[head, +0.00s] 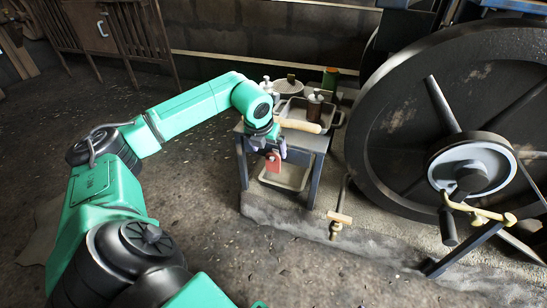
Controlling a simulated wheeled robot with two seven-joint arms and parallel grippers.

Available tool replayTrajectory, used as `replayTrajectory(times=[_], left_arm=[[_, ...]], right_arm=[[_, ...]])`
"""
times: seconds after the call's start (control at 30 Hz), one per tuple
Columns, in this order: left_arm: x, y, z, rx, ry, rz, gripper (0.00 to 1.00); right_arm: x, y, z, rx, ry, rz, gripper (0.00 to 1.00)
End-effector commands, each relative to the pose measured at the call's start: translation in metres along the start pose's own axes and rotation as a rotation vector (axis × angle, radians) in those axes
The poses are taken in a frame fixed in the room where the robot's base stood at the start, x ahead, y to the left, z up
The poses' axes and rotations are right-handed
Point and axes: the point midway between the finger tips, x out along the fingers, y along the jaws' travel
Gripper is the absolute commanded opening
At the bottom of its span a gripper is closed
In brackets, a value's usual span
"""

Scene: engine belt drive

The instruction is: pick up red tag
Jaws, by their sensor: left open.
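The red tag (273,162) is a small red plate that shows at the front left of the small table (312,141), just below my left gripper. My left gripper (272,150) points down at it, at the end of the green arm that comes in from the left. It is open, with its fingers close around or beside the tag's upper part; I cannot tell if they touch it. What the tag hangs from is hidden by the gripper. My right gripper is not in view.
The table top holds a tray (335,117), a dark jar (314,106), a green can (330,78) and a wooden handle (300,125). A lower tray (288,178) sits beneath. A large dark flywheel (405,120) stands at the right. Floor at left is clear.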

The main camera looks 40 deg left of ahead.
Motion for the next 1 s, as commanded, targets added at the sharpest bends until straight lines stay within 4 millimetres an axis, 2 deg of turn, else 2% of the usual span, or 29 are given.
replayTrajectory(times=[0.03, 0.23, 0.33, 0.4, 0.5, 0.7, 0.77, 0.8, 0.93, 0.97, 1.0], left_arm=[[0.015, -0.001, -0.002, -0.002, 0.001, -0.003, 0.97], [0.043, -0.002, -0.002, -0.001, 0.001, -0.004, 0.97], [0.066, -0.004, -0.003, 0.0, 0.001, -0.006, 0.97], [0.074, -0.003, -0.001, -0.001, -0.001, -0.004, 0.97], [0.082, -0.003, -0.001, 0.0, -0.001, -0.004, 0.97], [0.081, -0.003, 0.0, 0.001, -0.001, -0.003, 0.97], [0.081, -0.003, 0.0, 0.001, -0.001, -0.003, 0.78], [0.081, -0.003, 0.0, 0.001, -0.001, -0.003, 0.63], [0.081, -0.003, 0.0, 0.001, -0.001, -0.003, 0.13], [0.081, -0.003, 0.0, 0.0, -0.001, -0.003, 0.09], [0.081, -0.003, 0.0, 0.0, -0.001, -0.003, 0.09]], right_arm=[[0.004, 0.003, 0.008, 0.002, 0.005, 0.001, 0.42], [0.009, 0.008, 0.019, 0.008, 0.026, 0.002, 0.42], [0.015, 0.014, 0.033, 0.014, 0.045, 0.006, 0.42], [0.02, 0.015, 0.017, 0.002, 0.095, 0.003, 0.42], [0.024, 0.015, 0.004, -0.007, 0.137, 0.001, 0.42], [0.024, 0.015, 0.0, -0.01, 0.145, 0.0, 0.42], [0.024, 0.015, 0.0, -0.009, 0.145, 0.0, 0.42], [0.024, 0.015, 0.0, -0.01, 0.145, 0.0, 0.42], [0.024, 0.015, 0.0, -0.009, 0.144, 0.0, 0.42], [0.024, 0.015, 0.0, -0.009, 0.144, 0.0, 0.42], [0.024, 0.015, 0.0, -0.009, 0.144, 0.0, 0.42]])
